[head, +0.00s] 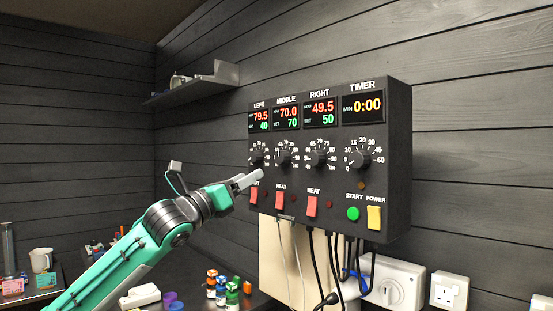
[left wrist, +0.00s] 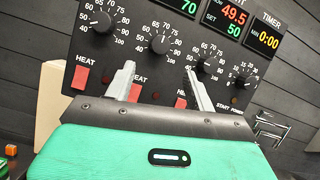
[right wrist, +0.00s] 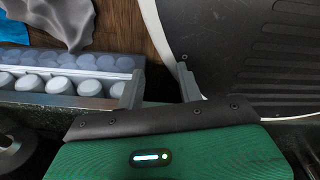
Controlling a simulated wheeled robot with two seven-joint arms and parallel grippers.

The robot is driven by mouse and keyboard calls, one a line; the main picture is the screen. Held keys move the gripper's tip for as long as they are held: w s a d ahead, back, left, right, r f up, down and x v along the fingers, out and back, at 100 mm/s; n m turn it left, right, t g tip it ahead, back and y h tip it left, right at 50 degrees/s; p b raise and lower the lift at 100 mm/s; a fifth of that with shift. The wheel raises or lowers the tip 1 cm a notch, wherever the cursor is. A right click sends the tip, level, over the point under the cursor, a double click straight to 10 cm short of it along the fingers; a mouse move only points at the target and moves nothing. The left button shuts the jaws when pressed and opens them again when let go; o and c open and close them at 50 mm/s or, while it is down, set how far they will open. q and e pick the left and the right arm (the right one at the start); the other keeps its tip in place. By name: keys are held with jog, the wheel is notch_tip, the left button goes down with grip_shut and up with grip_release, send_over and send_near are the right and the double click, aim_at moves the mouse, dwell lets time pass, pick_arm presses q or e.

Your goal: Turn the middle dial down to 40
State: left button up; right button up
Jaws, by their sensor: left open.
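The black control box (head: 400,130) hangs on the dark wall. Its middle display (head: 286,117) reads 70.0 in red and a set value of 70 in green. The middle dial (head: 284,157) is a black knob with a pale scale; it also shows in the left wrist view (left wrist: 160,44). My left gripper (head: 255,180) is in front of the box, low and left of that dial. In the left wrist view its open fingers (left wrist: 160,74) have nothing between them, and the dial shows beyond the gap. My right gripper (right wrist: 158,80) is open and empty, away from the box.
The left dial (head: 257,158) and right dial (head: 320,158) flank the middle one. Red heat switches (head: 280,200) sit below, with a green start button (head: 353,213) and yellow power switch (head: 374,217). Cables hang under the box. Bottles (right wrist: 60,84) in a tray lie near my right gripper.

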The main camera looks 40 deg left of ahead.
aim_at(278, 159)
pick_arm(q)
jog(key=p+x, duration=0.7)
jog(key=x, duration=0.1)
jog(key=shift+w+r, duration=0.25)
jog(key=shift+r, duration=0.1)
jog(key=shift+w+r+p, duration=0.15)
jog(key=shift+w+p, duration=0.7)
jog(key=shift+w, duration=0.1)
pick_arm(e)
jog(key=s+r, duration=0.6)
jog(key=shift+d+r+g, duration=0.15)
jog(key=shift+d+g, duration=0.15)
jog(key=shift+d, duration=0.05)
pick_arm(q)
jog(key=shift+d, duration=0.1)
jog(key=shift+c, duration=0.2)
jog(key=c, duration=0.9)
